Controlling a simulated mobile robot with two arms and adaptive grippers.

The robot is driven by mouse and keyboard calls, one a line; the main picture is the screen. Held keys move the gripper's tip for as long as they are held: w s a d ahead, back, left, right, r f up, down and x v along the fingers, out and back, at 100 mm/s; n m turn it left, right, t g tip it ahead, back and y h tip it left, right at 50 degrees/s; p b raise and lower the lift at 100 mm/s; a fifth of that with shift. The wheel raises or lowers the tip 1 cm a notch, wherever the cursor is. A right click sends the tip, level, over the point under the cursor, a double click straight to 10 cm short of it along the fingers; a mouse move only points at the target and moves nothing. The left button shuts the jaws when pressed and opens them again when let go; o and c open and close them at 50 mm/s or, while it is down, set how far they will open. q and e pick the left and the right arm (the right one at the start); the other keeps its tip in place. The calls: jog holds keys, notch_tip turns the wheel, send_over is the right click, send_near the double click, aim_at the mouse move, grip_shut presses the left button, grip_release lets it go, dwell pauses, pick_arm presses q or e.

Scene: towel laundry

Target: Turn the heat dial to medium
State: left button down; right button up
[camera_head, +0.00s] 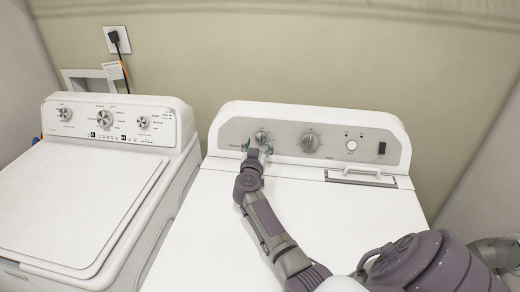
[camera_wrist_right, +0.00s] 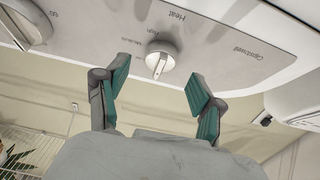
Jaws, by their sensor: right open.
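The heat dial (camera_head: 262,137) is a small round knob at the left of the dryer's grey control panel. In the right wrist view the white dial (camera_wrist_right: 161,54) has a raised ridge, with "Heat", "High" and "Medium" printed near it. I cannot tell which mark the ridge points at. My right gripper (camera_head: 257,151) is in front of the panel, just below the dial. In its wrist view the right gripper (camera_wrist_right: 159,82) is open and empty, with a green-padded finger to either side of the dial and apart from it. My left gripper is out of view.
A larger dial (camera_head: 310,142) is right of the heat dial, followed by a white button (camera_head: 351,145) and a dark switch (camera_head: 382,148). The dryer top (camera_head: 360,215) is clear apart from my arm. A washer (camera_head: 75,195) stands at left.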

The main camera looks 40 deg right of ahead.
aim_at(260, 139)
jog(key=shift+b+x, duration=0.65)
jog(key=shift+x, duration=0.45)
jog(key=shift+w+d, duration=0.25)
jog(key=shift+d, duration=0.1)
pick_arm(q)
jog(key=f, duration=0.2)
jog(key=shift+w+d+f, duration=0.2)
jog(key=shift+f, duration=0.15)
pick_arm(e)
jog(key=shift+r, duration=0.1)
jog(key=c, duration=1.2)
jog(key=shift+o, duration=0.2)
